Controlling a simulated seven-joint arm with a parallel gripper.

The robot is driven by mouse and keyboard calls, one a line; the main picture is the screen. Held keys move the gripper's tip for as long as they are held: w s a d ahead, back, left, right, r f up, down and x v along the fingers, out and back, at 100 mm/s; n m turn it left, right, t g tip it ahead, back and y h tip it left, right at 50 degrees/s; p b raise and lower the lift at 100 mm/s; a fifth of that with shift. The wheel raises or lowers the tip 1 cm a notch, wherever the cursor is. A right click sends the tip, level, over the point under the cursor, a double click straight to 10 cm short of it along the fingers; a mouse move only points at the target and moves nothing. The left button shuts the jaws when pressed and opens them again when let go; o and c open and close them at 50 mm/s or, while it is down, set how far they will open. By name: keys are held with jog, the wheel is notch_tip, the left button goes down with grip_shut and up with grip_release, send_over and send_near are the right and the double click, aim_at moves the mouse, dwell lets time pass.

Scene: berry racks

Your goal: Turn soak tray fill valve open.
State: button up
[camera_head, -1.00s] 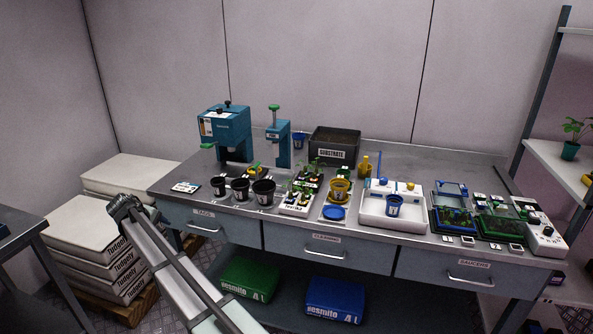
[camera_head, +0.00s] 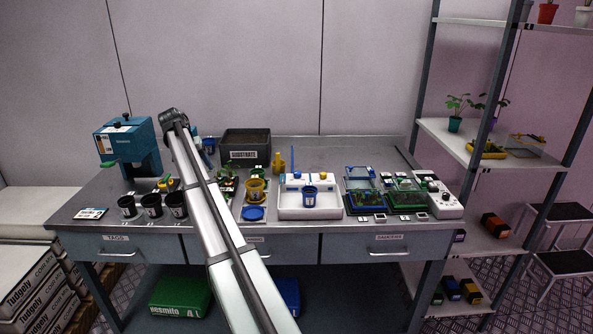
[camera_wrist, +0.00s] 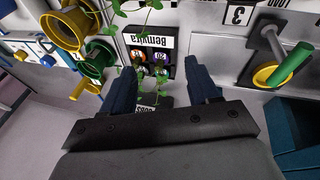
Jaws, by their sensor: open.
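The soak tray appears to be the white tray (camera_head: 330,211) right of centre on the bench in the head view. A blue knob (camera_head: 296,176) and a yellow knob (camera_head: 323,177) sit along its back; which is the fill valve I cannot tell. A blue pot (camera_head: 309,196) stands in the tray. In the wrist view, a blue knob (camera_wrist: 47,60) and a yellow knob (camera_wrist: 20,55) show at far left. My gripper (camera_wrist: 162,85) is open and empty above a dark planted box, well to one side of these knobs. My arm hides it in the head view.
Black pots (camera_head: 151,205) stand left of my arm, a yellow pot (camera_head: 255,189) and blue saucer (camera_head: 253,213) right of it. The substrate bin (camera_head: 262,146) is behind. Planted trays (camera_head: 402,190) and a white control box (camera_head: 441,201) are right of the soak tray.

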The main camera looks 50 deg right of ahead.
jog(key=s+d+r+m+y, duration=0.15)
jog(key=s+d+m, duration=0.25)
jog(key=d, duration=0.5)
jog(key=s+d+r+m+y, duration=0.1)
jog(key=s+d+r+m, duration=0.2)
jog(key=d, duration=0.7)
jog(key=m+y, duration=0.2)
jog(key=m, duration=0.4)
send_near(297, 172)
jog(key=shift+h, duration=0.25)
notch_tip(297, 172, down, 9)
jog(key=shift+a+r, duration=0.1)
jog(key=shift+r, duration=0.1)
jog(key=c, duration=1)
jog(key=shift+n, duration=0.3)
jog(key=shift+c, duration=0.2)
